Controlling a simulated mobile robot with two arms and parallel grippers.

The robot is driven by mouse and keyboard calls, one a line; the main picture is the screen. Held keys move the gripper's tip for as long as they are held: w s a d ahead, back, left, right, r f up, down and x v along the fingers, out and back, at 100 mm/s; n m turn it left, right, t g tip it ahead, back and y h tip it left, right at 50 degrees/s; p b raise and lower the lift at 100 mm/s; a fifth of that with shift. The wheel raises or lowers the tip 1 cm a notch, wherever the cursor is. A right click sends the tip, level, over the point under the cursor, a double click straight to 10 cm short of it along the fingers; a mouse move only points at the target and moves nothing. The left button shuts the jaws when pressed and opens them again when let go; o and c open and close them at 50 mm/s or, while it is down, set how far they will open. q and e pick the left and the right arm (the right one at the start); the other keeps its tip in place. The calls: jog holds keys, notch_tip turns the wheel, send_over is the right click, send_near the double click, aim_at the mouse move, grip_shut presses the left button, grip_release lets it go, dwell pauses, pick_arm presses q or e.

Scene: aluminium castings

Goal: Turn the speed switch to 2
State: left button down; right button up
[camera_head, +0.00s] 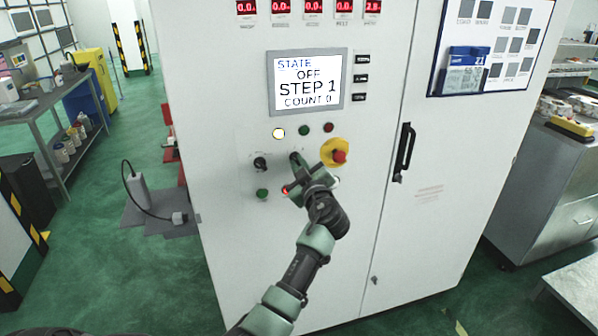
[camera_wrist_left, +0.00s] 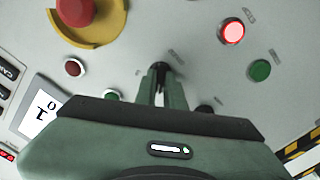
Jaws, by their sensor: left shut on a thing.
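The speed switch (camera_head: 295,157) is a small black rotary knob on the white cabinet's control panel, below the screen. My left gripper (camera_head: 296,163) reaches it from below, its fingers against the panel. In the left wrist view the gripper (camera_wrist_left: 160,82) has its two narrow fingers shut on the black knob (camera_wrist_left: 160,66), one on each side. The marks around the knob are too small to read, so its setting cannot be told. A second black knob (camera_head: 260,163) stands to its left. My right gripper is not in view.
A red emergency stop (camera_head: 339,156) on a yellow base is close on the right. Lit white (camera_head: 278,133), green (camera_head: 304,130) and red (camera_head: 328,127) buttons or lamps sit above. The screen (camera_head: 307,82) reads OFF, STEP 1, COUNT 0. A black door handle (camera_head: 404,152) is further right.

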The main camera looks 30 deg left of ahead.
pick_arm(q)
jog(key=m+b, duration=0.3)
jog(key=shift+f, duration=0.3)
jog(key=shift+r+m+b, duration=0.1)
jog(key=shift+m+b, duration=0.75)
jog(key=shift+m, duration=0.95)
jog(key=c, duration=1.5)
grip_release()
jog(key=shift+r, duration=0.1)
jog(key=shift+d, duration=0.1)
